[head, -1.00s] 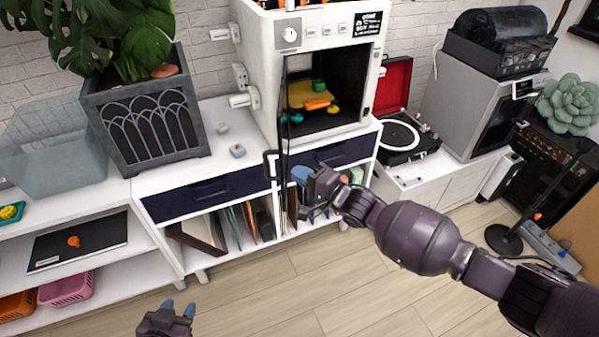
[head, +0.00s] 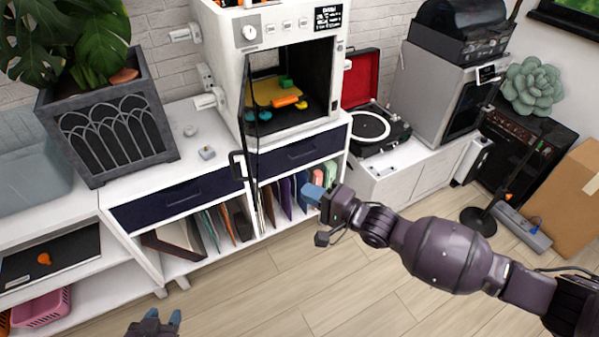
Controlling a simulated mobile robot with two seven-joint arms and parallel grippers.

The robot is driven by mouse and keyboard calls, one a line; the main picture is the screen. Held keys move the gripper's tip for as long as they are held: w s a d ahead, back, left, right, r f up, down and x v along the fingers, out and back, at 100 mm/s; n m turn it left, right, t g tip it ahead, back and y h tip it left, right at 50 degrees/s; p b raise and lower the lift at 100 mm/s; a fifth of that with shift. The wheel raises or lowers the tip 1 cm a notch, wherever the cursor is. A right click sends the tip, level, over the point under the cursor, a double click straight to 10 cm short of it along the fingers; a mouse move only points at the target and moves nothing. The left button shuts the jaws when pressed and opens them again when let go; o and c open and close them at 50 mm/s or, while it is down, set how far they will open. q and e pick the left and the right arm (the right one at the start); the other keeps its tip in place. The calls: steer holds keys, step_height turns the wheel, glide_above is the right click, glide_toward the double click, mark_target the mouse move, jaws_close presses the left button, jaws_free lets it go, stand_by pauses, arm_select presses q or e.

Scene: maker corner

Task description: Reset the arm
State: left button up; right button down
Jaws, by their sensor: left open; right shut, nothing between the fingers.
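My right gripper (head: 313,194) has blue fingertips and is shut and empty. Its purple arm comes in from the right, and the gripper hangs in front of the white cabinet, below its right drawer. My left gripper (head: 166,316) is open at the bottom edge of the head view, over the floor, with its arm out of the picture. The 3D printer (head: 225,40) stands on the cabinet with its door (head: 250,140) swung open towards me. Inside it, several small coloured pieces lie on a yellow plate (head: 272,92). The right gripper is to the right of the door's handle, apart from it.
The white cabinet (head: 200,160) has dark drawers and upright folders below. A planter (head: 118,130) stands at its left, a record player (head: 375,128) on the right. A floor stand (head: 478,220) and a cardboard box (head: 575,200) are at far right. The wooden floor (head: 260,300) in front is clear.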

steer(key=shift+d, duration=0.1)
steer(key=s+d+f+n+t+h, duration=0.2)
steer(key=s+d+n+h, duration=0.1)
steer(key=d+n+h, duration=0.3)
steer(key=s+d+f+n+t+h, duration=0.2)
steer(key=s+d+n+h, duration=0.15)
steer(key=d+n, duration=0.35)
steer(key=s+d+f+m+g+h, duration=0.1)
steer(key=s+d+f+m+h, duration=0.1)
steer(key=s+d+f, duration=0.2)
steer(key=s+d+f+m+g+h, duration=0.1)
steer(key=s+d+f, duration=0.4)
steer(key=s, duration=0.6)
steer(key=shift+d+f+m+g+h, duration=0.35)
steer(key=shift+f+m+h, duration=0.2)
steer(key=shift+m+h, duration=0.5)
